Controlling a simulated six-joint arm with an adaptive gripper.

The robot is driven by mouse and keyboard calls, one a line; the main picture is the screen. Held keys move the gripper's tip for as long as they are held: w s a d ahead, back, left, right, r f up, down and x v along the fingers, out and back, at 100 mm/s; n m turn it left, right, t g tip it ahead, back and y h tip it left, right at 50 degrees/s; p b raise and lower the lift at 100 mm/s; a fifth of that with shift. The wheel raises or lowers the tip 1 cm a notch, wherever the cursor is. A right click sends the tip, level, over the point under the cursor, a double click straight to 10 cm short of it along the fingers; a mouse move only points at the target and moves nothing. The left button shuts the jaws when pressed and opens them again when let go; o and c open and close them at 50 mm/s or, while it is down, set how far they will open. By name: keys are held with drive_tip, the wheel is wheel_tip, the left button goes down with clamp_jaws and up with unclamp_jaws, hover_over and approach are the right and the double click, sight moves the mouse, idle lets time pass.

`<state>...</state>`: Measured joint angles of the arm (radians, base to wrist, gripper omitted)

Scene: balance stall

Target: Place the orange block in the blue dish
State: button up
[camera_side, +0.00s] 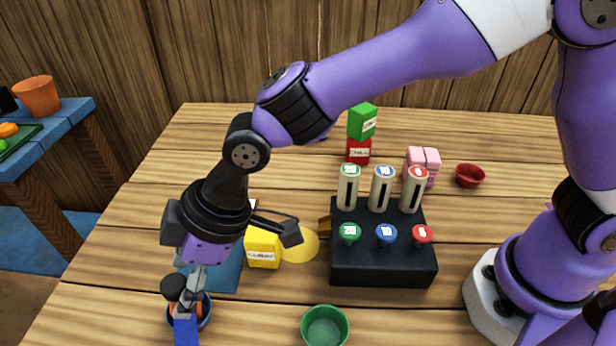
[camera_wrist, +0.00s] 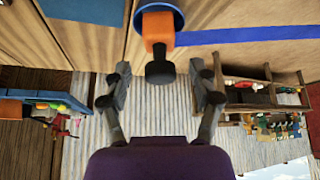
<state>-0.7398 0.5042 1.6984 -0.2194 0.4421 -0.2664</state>
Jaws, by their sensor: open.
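The blue dish (camera_side: 207,318) stands at the lower left of the table in the side view, partly hidden by my gripper (camera_side: 238,267). The orange block (camera_side: 179,311) with a black knob on top shows within the dish's rim. In the wrist view the blue dish (camera_wrist: 178,12) is at the top edge, with the orange block (camera_wrist: 157,30) over it and the knob towards me. My gripper (camera_wrist: 162,88) is open and empty, its fingers apart from the block. The block's contact with the dish floor is hidden.
A yellow block (camera_side: 263,247) is close beside my gripper, near a blue mat (camera_side: 226,275). A black stand (camera_side: 382,262) with labelled pegs is at the middle. A green dish (camera_side: 325,328), a red dish (camera_side: 470,176), pink blocks (camera_side: 423,163) and a green block (camera_side: 362,121) on a red block are around it.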

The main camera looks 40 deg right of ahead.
drive_tip(key=d+r+m+t+h, duration=0.1)
drive_tip(key=d+r+m+t, duration=0.15)
drive_tip(key=d+r, duration=0.9)
drive_tip(key=s+d+m+h, duration=0.1)
drive_tip(key=s+d+m, duration=0.2)
drive_tip(key=d, duration=0.4)
drive_tip(key=s+d+f+m+h, duration=0.1)
drive_tip(key=s+d+m+h, duration=0.1)
drive_tip(key=d, duration=0.5)
drive_tip(key=s+d+m+h, duration=0.1)
drive_tip(key=s+d+m, duration=0.2)
drive_tip(key=d+m, duration=0.2)
drive_tip(key=shift+s+d+f+m+t, duration=0.2)
drive_tip(key=shift+d, duration=0.5)
drive_tip(key=shift+s+d+f+m+t, duration=0.15)
drive_tip(key=shift+s+d, duration=0.05)
drive_tip(key=shift+d, duration=0.45)
